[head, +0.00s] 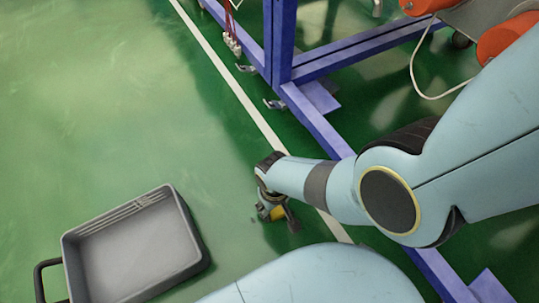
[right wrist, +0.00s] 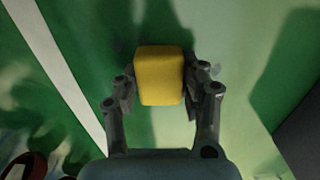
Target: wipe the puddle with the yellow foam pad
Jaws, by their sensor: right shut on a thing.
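The yellow foam pad (right wrist: 159,75) is a rounded block between the two dark fingers of my right gripper (right wrist: 160,88), which is shut on it. In the head view only a small part of the pad (head: 277,212) shows below the wrist. My right gripper (head: 273,208) points down close to the green floor, left of the white line. I cannot tell whether the pad touches the floor. A few small dark spots show on the floor just left of the gripper; I cannot make out a clear puddle edge. My left gripper is not in view.
A grey tray (head: 72,262) with a dark handle stands on the floor at lower left. A blue-purple metal frame (head: 318,127) stands beyond the white floor line (head: 237,83), with orange parts (head: 505,38) at upper right. The floor at upper left is clear.

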